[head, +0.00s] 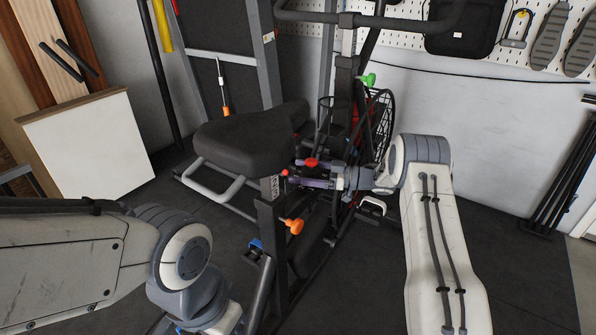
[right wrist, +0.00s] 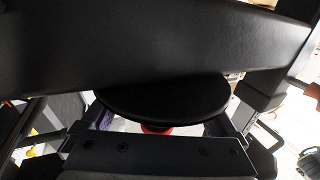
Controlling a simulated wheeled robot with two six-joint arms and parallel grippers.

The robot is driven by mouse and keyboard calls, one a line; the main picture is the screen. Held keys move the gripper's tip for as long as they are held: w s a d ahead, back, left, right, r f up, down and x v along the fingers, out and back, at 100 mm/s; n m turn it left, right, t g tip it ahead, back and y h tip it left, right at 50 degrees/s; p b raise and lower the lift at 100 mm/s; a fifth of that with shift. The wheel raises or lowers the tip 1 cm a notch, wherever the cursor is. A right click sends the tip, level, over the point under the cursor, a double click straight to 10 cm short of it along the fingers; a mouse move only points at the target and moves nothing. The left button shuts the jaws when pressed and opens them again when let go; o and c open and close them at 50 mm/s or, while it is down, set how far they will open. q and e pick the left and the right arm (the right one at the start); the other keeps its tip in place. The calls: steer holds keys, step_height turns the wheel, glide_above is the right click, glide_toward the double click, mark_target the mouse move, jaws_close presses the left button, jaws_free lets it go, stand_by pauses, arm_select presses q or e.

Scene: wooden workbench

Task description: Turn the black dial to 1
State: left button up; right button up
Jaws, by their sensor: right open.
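I cannot pick out a black dial with a readable number in either view. In the head view, a red knob (head: 311,162) sits on the bike frame just behind the black seat (head: 250,136). My right gripper (head: 292,178) reaches in from the right, beside the seat post and just below the red knob. In the right wrist view, a rounded black part (right wrist: 165,100) and a bit of red (right wrist: 156,129) show in front of the gripper. My left arm's wrist shows at the bottom left; its jaws are out of view.
The exercise bike's post carries an orange knob (head: 294,226). A white panel (head: 90,143) leans at the left. A pegboard (head: 405,43) hangs at the back. Dark floor is open at the right.

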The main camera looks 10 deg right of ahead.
steer(key=p+v, duration=0.2)
steer(key=v, duration=0.7)
steer(key=shift+s+d, duration=0.15)
steer(key=shift+d, duration=0.1)
